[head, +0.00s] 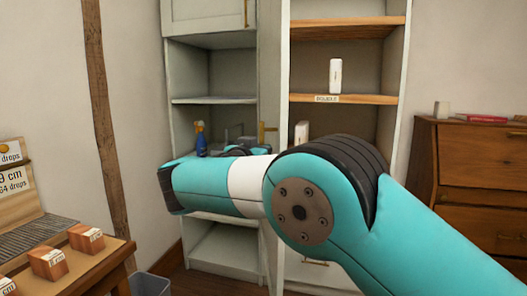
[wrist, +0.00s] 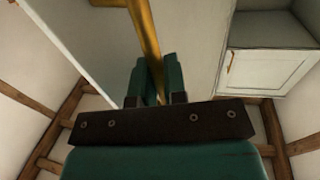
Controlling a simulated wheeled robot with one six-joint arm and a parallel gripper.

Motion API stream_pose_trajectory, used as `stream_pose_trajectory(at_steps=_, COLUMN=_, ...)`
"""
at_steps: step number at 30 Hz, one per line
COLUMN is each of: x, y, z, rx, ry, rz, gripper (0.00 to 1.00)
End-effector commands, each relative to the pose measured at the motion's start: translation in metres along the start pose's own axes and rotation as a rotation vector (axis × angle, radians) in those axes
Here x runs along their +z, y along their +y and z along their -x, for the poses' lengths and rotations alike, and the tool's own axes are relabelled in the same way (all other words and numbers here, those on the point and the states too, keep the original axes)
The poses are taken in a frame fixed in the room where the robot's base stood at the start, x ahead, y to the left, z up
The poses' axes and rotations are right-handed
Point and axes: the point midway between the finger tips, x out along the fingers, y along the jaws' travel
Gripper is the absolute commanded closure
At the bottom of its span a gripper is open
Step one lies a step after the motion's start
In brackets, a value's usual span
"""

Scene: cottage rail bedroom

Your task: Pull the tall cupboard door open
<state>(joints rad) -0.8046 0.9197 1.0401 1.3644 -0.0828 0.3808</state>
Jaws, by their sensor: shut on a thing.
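The tall cupboard (head: 205,80) is pale and its lower shelves are exposed. Its tall door (head: 272,60) stands open, seen nearly edge-on in the head view. A brass handle (head: 262,132) sticks out from the door. In the wrist view, the brass bar handle (wrist: 143,32) runs down between the fingers of my gripper (wrist: 158,80), which is shut on it. The pale door panel (wrist: 190,50) fills the area behind the handle. In the head view my arm covers the middle of the cupboard, and the grip itself is mostly hidden.
A blue bottle (head: 200,138) stands on a cupboard shelf. Wooden shelves (head: 345,98) at right hold a white carton (head: 335,76). A wooden dresser (head: 472,185) stands at right. A table with wooden blocks (head: 86,238) and a grey bin (head: 150,286) are at lower left.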

Motion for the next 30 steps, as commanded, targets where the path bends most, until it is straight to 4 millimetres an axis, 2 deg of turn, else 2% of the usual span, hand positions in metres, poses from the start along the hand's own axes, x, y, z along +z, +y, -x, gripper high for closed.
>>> stream_pose_trajectory(at_steps=12, x=-0.0008, y=0.0017, z=-0.0029, rx=0.009, ry=0.002, rz=0.000, gripper=1.00)
stream_pose_trajectory(at_steps=13, x=-0.0008, y=0.0016, z=-0.0028, rx=0.008, ry=0.002, rz=0.000, gripper=0.85)
stream_pose_trajectory(at_steps=16, x=-0.0007, y=0.0011, z=-0.0023, rx=0.007, ry=0.002, rz=0.000, gripper=0.64)
stream_pose_trajectory(at_steps=26, x=-0.0001, y=0.0000, z=-0.0004, rx=0.006, ry=0.001, rz=0.000, gripper=0.64)
stream_pose_trajectory(at_steps=30, x=0.0006, y=-0.0021, z=0.0063, rx=0.009, ry=0.001, rz=0.000, gripper=0.64)
